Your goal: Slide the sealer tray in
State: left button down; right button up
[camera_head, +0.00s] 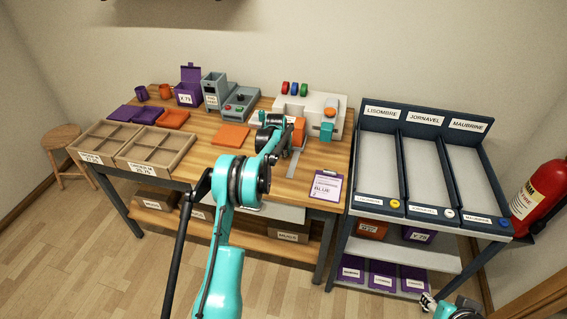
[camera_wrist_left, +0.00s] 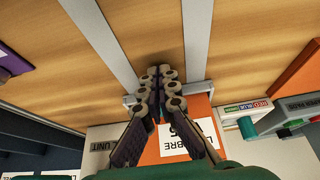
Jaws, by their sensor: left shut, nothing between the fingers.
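The white sealer (camera_head: 325,104) stands at the back right of the wooden table. Two grey rails (camera_head: 292,163) run out from its front; they also show in the wrist view (camera_wrist_left: 196,40). A grey crossbar (camera_wrist_left: 198,88), apparently the tray's front edge, spans the rails. Right behind it is an orange box (camera_wrist_left: 168,146) with a white label, partly hidden by my fingers. My left gripper (camera_wrist_left: 160,88) is shut and empty, its fingertips over the crossbar; I cannot tell if they touch. My right gripper (camera_head: 428,301) is low at the bottom right, far from the sealer.
A clipboard (camera_head: 326,186) lies at the table's front right. An orange panel (camera_head: 231,135) and a grey machine (camera_head: 240,101) are left of the sealer. Divided boxes (camera_head: 155,147) stand at the left. A rack with three lanes (camera_head: 427,170) stands to the right.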

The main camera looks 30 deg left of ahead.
pick_arm(q)
jog(key=shift+w+a, duration=0.15)
jog(key=shift+w, duration=0.5)
jog(key=shift+s+d+b, duration=0.15)
jog(key=shift+s+d, duration=0.05)
jog(key=shift+s, duration=0.55)
jog(key=shift+s+d+b, duration=0.15)
jog(key=shift+s, duration=0.55)
notch_tip(320, 180, up, 9)
jog(key=p, duration=0.5)
